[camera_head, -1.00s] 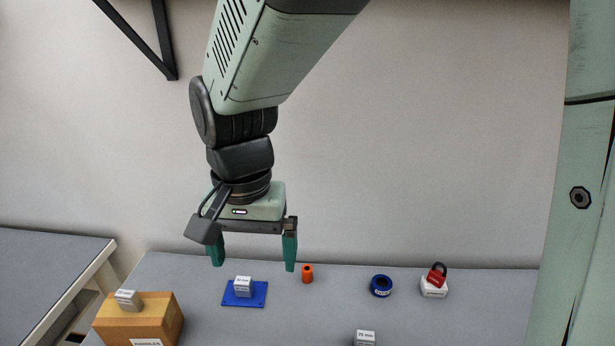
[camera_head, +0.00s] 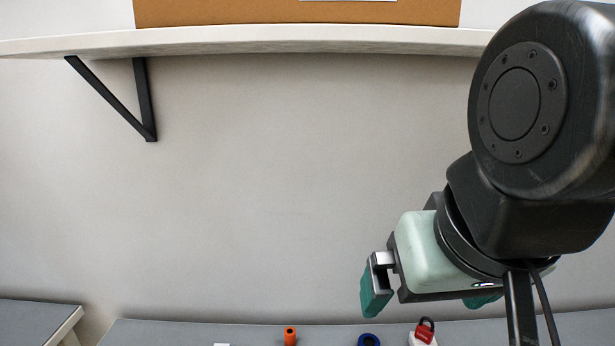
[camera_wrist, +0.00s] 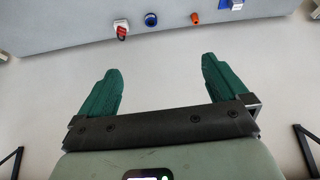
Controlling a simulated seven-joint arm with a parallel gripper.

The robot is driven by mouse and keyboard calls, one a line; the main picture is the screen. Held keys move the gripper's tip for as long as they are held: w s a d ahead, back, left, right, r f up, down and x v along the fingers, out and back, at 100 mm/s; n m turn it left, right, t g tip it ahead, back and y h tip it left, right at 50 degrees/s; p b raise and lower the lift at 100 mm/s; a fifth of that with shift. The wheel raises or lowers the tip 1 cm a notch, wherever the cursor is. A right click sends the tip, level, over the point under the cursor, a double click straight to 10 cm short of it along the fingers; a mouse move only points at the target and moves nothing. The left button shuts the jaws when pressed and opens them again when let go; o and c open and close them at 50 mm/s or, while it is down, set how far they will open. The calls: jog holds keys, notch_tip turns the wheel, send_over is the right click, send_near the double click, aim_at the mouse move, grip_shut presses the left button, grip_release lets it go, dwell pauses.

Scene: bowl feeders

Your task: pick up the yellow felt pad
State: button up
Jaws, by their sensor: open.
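No yellow felt pad shows in either current view. My gripper (camera_wrist: 158,90) is open and empty, with its two green fingers spread apart over the pale wall in the wrist view. In the head view my gripper (camera_head: 425,300) is at the right, tilted, above the back of the table. One finger shows clearly there; the other is mostly hidden behind the gripper body.
The grey table (camera_head: 200,332) holds an orange cylinder (camera_head: 290,336), a blue ring (camera_head: 369,340) and a red padlock on a white block (camera_head: 424,331). A white shelf (camera_head: 300,42) with a cardboard box (camera_head: 240,12) is above. Another table (camera_head: 35,318) is left.

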jog(key=c, duration=0.4)
